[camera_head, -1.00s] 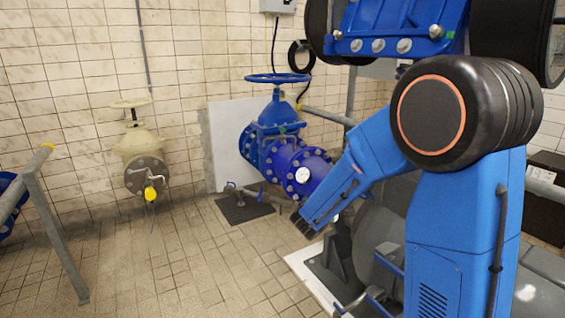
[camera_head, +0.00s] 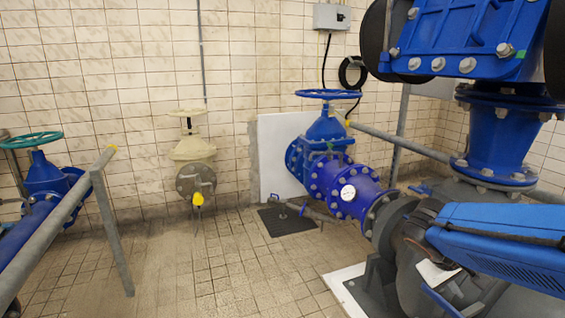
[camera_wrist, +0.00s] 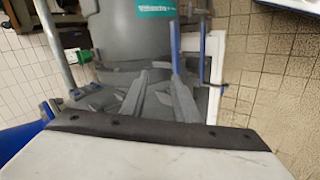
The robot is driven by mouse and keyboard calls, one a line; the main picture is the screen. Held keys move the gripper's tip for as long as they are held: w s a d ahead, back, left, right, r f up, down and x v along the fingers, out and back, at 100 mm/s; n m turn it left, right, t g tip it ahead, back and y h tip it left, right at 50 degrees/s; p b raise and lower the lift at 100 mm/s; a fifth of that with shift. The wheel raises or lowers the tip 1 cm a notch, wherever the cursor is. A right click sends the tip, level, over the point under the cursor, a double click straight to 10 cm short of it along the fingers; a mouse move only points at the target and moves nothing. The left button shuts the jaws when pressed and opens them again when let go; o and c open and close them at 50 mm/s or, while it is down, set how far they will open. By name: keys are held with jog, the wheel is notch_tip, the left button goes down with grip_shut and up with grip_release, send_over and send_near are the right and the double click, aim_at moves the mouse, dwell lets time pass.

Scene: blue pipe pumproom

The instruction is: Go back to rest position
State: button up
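In the wrist view, two grey fingers of my gripper (camera_wrist: 162,92) reach forward past the dark edge of my pale wrist housing. Their tips look apart, with nothing seen between them. Behind them is a large grey machine body (camera_wrist: 110,38) with a teal label. A blue arm link of mine fills the lower right of the head view. My gripper cannot be made out in the head view.
A cream valve (camera_head: 192,148) stands by the tiled wall. A grey railing (camera_head: 110,215) and teal-wheeled valve (camera_head: 42,172) are at left. The tiled floor (camera_head: 200,270) is open at centre.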

jog(key=s+a+m+t+y, duration=0.1)
jog(key=s+a+t+y, duration=0.1)
jog(key=s+a+y, duration=0.5)
jog(key=s+a, duration=0.2)
jog(key=a, duration=0.4)
jog(key=shift+s+a+f+y, duration=0.2)
jog(key=shift+s+a+y, duration=0.05)
jog(key=shift+y, duration=0.15)
